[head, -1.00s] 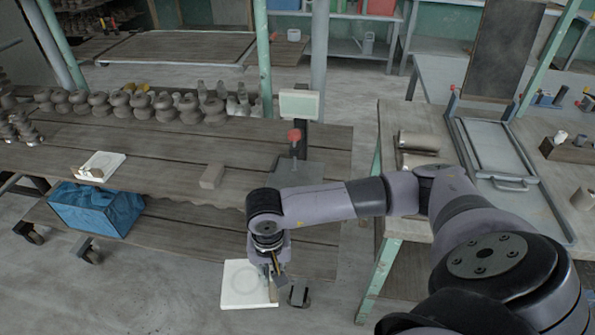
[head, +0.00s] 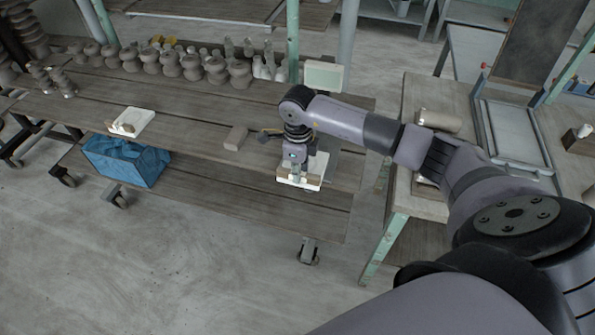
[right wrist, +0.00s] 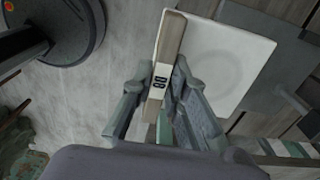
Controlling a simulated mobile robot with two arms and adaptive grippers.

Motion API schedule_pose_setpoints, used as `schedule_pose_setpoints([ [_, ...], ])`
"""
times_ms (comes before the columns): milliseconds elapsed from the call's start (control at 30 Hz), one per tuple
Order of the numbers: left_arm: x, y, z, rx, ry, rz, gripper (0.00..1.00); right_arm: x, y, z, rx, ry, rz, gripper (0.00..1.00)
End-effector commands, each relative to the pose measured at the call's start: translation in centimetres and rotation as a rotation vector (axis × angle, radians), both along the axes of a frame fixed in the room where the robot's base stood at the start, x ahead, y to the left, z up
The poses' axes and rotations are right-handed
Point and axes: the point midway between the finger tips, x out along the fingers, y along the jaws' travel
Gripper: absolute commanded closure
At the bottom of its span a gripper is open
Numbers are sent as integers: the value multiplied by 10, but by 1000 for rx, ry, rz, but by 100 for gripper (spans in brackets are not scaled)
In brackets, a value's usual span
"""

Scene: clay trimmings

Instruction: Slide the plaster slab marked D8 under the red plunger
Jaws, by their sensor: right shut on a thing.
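My right gripper (head: 298,176) is shut on the wooden grip bar (right wrist: 167,62) of a white square slab (right wrist: 215,58). The bar's label reads D8, and the slab's face has a shallow round hollow. In the head view the slab (head: 316,182) is at the front right of the wooden cart, partly behind my gripper. I cannot tell whether it touches the cart. The red plunger is hidden behind my right arm; only the pale box (head: 324,75) at the top of its stand shows clearly. My left gripper is not in view.
A second white slab (head: 139,114) with a bar lies on the cart top (head: 185,128) at the left; its mark is too small to read. A grey-brown block (head: 236,138) sits left of my gripper. Several clay pots line the back. A worktable (head: 425,205) stands at the right.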

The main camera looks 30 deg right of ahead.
Motion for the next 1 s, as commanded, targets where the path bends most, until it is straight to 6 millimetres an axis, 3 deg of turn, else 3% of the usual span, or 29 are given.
schedule_pose_setpoints([
  [600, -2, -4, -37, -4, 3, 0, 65, 17, -19, -37, 0, -3, 2, 100],
  [1000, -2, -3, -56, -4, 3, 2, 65, 36, -41, -36, -1, -3, 1, 100],
])
